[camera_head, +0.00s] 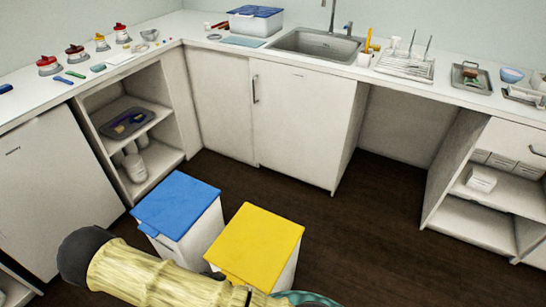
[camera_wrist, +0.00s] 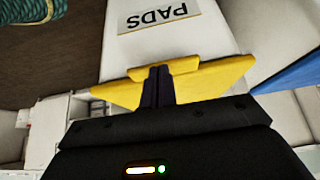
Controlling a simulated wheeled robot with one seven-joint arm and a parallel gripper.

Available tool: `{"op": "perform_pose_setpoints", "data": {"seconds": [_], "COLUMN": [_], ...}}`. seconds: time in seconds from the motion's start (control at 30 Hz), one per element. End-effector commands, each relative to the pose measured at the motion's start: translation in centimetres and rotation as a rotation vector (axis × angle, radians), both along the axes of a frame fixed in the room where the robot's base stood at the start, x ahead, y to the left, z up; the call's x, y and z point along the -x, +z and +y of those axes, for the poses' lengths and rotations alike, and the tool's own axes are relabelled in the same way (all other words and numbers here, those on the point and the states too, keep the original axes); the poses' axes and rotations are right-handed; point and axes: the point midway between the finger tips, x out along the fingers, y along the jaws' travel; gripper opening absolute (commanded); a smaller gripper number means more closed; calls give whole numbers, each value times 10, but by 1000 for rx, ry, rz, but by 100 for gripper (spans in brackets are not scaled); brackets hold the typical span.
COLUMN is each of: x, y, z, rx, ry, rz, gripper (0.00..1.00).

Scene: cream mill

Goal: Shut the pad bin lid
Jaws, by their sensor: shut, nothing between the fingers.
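The pad bin is a white bin with a yellow lid (camera_head: 255,245) at the bottom centre of the head view. The lid looks flat and level on top of the bin. In the wrist view the white bin front (camera_wrist: 215,35) carries an upside-down "PADS" label (camera_wrist: 158,14), and the yellow lid (camera_wrist: 215,80) with its front tab lies across the middle. My gripper (camera_wrist: 157,72) is shut and empty, its dark fingertips at the lid's tab. I cannot tell whether they touch it. In the head view my gripper is hidden.
A blue-lidded bin (camera_head: 178,203) stands close beside the pad bin on its left. Cabinets and a counter (camera_head: 215,45) run behind, with an open shelf (camera_head: 152,120) at left. Dark floor (camera_head: 365,225) is free to the right.

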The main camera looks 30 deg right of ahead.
Motion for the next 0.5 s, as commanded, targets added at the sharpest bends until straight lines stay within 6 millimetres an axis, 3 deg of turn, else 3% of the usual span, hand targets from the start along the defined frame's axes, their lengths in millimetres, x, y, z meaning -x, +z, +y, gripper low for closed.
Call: {"op": "perform_pose_setpoints", "data": {"seconds": [0.2, 0.5], "x": [1, 3], "y": [-20, -26], "z": [0, 1], "rx": [-1, -6], "ry": [-5, -5], "rz": [3, 10], "gripper": [0, 0]}}
